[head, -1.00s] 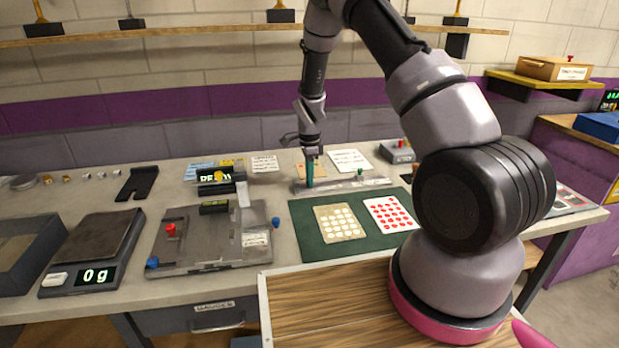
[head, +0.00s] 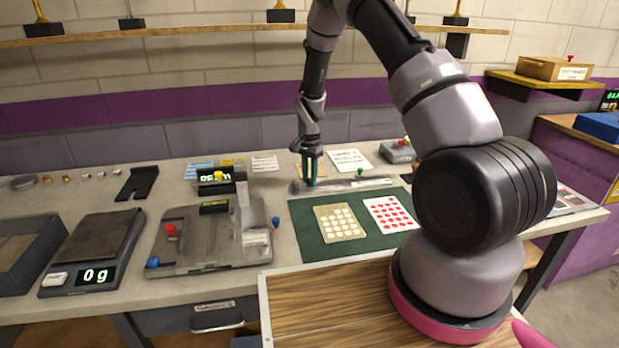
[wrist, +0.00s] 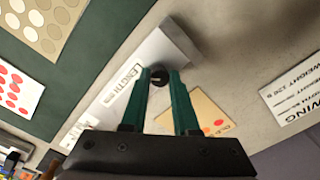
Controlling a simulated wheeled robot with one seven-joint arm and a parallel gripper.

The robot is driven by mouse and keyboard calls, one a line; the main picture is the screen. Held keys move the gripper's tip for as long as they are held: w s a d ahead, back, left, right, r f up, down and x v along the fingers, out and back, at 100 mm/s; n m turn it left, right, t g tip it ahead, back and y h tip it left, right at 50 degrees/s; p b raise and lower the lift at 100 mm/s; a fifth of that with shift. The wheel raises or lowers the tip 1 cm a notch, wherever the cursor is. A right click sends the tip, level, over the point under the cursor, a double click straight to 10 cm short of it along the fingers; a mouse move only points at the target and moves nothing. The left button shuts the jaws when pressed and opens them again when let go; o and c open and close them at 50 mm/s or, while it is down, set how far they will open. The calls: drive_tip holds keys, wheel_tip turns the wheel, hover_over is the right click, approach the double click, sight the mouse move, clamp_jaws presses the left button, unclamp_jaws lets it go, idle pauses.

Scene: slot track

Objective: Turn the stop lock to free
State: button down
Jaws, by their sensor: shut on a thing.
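The stop lock appears as a small dark round knob (wrist: 158,77) in the wrist view. It sits on a pale grey bar (wrist: 112,118) that carries a white label reading "LENGTH". My gripper (wrist: 159,80) has its two teal fingers shut on the knob from both sides. In the head view the same bar (head: 345,185) lies on the bench behind the green mat, and my gripper (head: 312,180) points down at its left end. The fingers hide the knob there. I cannot read any lock or free mark.
The green mat (head: 300,232) with two dotted cards lies in front of the bar. A grey fixture (head: 190,255) with red and blue knobs and a scale (head: 90,250) reading 0 g stand left. An orange card (wrist: 200,115) and white cards lie behind the bar.

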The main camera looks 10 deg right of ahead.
drive_tip(key=n, duration=1.1)
drive_tip(key=shift+w, duration=0.1)
drive_tip(key=n, duration=0.3)
drive_tip(key=shift+n, duration=0.3)
drive_tip(key=n, duration=0.3)
drive_tip(key=shift+n, duration=0.3)
drive_tip(key=n, duration=0.3)
drive_tip(key=shift+n, duration=0.3)
drive_tip(key=n, duration=0.6)
drive_tip(key=shift+n, duration=0.3)
drive_tip(key=c, duration=0.7)
unclamp_jaws()
